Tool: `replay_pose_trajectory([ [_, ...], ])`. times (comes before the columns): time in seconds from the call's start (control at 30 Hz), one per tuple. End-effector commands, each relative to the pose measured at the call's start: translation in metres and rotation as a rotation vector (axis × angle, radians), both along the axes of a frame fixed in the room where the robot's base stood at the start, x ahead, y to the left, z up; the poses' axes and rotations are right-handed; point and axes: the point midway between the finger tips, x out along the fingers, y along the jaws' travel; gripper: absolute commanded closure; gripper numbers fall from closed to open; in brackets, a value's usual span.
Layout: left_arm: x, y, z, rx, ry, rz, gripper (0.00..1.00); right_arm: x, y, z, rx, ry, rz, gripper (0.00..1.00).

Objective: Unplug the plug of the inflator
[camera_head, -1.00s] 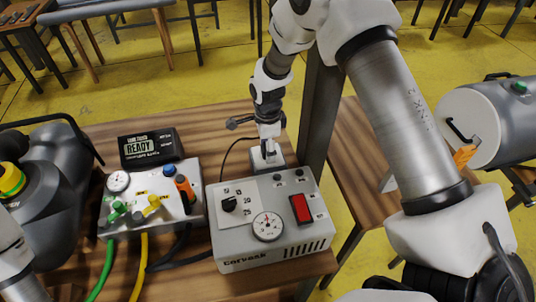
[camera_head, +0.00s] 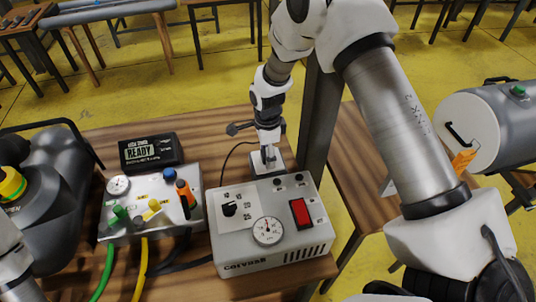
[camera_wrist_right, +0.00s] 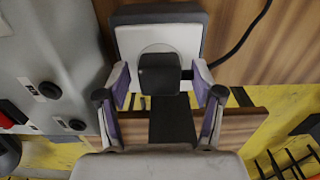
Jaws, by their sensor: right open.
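The black plug (camera_wrist_right: 158,76) sits at the white socket (camera_wrist_right: 187,38) in the right wrist view, with a dark block extending below it. My right gripper (camera_wrist_right: 160,88) is open, one finger on each side of the plug, and a small gap shows on the left. Whether the right finger touches the plug's side stub, I cannot tell. In the head view my right gripper (camera_head: 268,158) points down at the socket (camera_head: 284,162) behind the inflator box (camera_head: 275,252), and the plug is mostly hidden there. My left gripper is out of view.
The inflator box has a gauge, a black knob and a red switch (camera_head: 300,212). A valve box (camera_head: 152,223) with coloured valves and hoses and a READY display (camera_head: 151,150) stand to its left. A dark post (camera_head: 320,120) rises beside my right gripper. A black cord (camera_wrist_right: 243,36) leaves the socket area.

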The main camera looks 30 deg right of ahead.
Motion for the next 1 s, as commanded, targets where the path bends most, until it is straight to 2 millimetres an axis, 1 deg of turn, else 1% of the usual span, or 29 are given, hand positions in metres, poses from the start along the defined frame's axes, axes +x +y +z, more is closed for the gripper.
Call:
replay_pose_trajectory([
  [0.73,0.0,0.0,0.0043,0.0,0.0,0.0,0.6,-0.0005,0.0001,-0.0002,0.0,0.0,0.0,0.33],
  [0.77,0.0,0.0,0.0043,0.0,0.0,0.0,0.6,-0.0005,0.0001,-0.0002,0.0,0.0,0.0,0.44],
  [0.8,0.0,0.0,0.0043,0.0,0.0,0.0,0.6,-0.0005,0.0001,-0.0002,0.0,0.0,0.0,0.58],
  [0.87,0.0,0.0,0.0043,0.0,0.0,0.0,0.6,-0.0005,0.0001,-0.0002,0.0,0.0,0.0,0.79],
  [0.9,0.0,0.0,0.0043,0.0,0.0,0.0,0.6,-0.0006,0.0002,-0.0002,0.0,0.0,0.0,0.94],
  [0.93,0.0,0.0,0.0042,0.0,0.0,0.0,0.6,-0.0006,0.0002,-0.0003,0.0,0.001,0.0,1.0],
  [1.0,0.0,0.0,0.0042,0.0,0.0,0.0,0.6,-0.0007,0.0002,-0.0003,0.0,0.001,0.0,1.0],
])
